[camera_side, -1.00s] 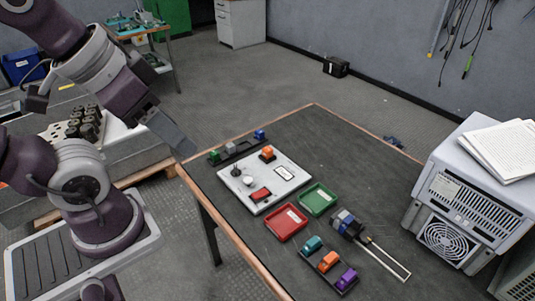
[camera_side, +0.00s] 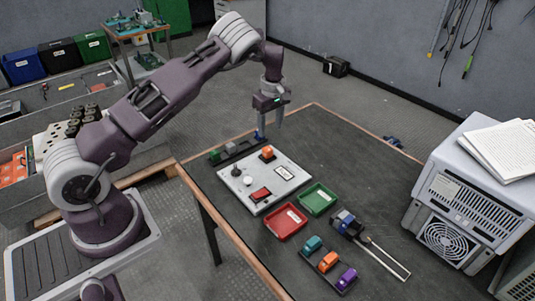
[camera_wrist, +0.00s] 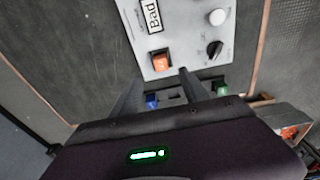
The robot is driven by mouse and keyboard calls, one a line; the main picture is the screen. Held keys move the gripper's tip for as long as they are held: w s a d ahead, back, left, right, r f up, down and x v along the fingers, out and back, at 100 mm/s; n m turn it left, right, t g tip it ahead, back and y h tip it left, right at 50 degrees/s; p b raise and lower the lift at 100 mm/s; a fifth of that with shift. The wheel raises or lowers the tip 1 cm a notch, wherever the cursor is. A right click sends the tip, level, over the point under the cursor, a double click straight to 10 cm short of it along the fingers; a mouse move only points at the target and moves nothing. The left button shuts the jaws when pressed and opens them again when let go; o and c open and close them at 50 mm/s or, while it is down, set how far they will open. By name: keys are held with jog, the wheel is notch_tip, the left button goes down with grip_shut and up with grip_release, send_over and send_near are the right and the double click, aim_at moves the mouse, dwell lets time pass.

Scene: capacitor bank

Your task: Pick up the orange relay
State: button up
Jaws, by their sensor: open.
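An orange block (camera_side: 267,153) sits at the back corner of a white panel; it also shows in the wrist view (camera_wrist: 160,62). A second orange piece (camera_side: 328,261) stands between a teal piece (camera_side: 313,244) and a purple piece (camera_side: 347,277) on a dark rack near the table's front. I cannot tell for certain which one is the relay. My gripper (camera_side: 269,132) points down above the back of the table, behind the panel. In the wrist view my gripper (camera_wrist: 157,80) is open, with nothing visible held between its fingers, and the orange block shows just past the fingertips.
A dark rail behind the panel (camera_side: 240,193) holds green (camera_side: 214,155), grey (camera_side: 229,148) and blue (camera_side: 260,135) blocks. Red (camera_side: 286,222) and green (camera_side: 317,199) trays lie in front. A tool (camera_side: 348,224) lies to their right. A grey fan unit (camera_side: 455,200) stands at right.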

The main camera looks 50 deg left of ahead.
aim_at(268, 149)
jog(key=f, duration=0.3)
jog(key=a+f, duration=0.1)
jog(key=f, duration=0.6)
jog(key=shift+w+a, duration=0.15)
jog(key=shift+a, duration=0.05)
grip_shut()
